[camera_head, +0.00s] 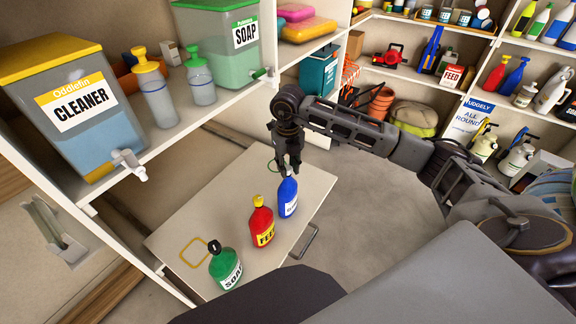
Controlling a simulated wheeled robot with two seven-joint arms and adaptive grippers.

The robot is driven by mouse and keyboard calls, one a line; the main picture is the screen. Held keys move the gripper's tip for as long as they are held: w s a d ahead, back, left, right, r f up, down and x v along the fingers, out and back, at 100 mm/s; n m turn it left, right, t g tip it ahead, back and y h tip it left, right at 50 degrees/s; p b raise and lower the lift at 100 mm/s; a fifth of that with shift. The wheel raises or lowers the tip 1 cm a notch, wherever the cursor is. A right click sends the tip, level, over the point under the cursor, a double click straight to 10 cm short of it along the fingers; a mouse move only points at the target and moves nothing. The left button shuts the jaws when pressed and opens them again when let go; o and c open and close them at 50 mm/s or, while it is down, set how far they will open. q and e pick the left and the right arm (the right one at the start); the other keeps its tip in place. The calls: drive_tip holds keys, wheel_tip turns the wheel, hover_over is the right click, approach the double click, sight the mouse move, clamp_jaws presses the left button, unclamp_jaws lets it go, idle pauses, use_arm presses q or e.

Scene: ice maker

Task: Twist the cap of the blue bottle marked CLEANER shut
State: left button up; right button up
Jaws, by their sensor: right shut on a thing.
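The blue bottle (287,199) stands upright at the far right part of the light pull-out board (184,220). Its white label is turned partly away and I cannot read it fully. My right gripper (289,172) points down over the bottle's top and is shut on its cap. The fingers hide most of the cap, so I cannot tell how tightly it sits. My left gripper is not in view.
A red bottle (262,226) with a yellow cap and a green SOAP bottle (225,267) with a black cap stand beside the blue one. A yellow square outline (195,251) marks the board. Large CLEANER (107,147) and SOAP (226,70) dispensers stand on the shelf above.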

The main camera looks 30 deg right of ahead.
drive_tip(key=m, duration=0.3)
drive_tip(key=shift+a+m, duration=0.1)
drive_tip(key=shift+m, duration=0.3)
drive_tip(key=m, duration=0.2)
drive_tip(key=shift+m, duration=0.4)
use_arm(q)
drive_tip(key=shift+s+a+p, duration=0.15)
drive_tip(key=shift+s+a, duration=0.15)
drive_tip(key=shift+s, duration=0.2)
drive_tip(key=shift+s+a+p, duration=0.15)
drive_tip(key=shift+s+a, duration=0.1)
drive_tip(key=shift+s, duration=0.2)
use_arm(e)
drive_tip(key=shift+m, duration=0.8)
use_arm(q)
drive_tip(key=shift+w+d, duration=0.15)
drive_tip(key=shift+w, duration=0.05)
use_arm(e)
drive_tip(key=o, duration=1)
drive_tip(key=shift+o, duration=0.2)
wheel_tip(320, 180, up, 12)
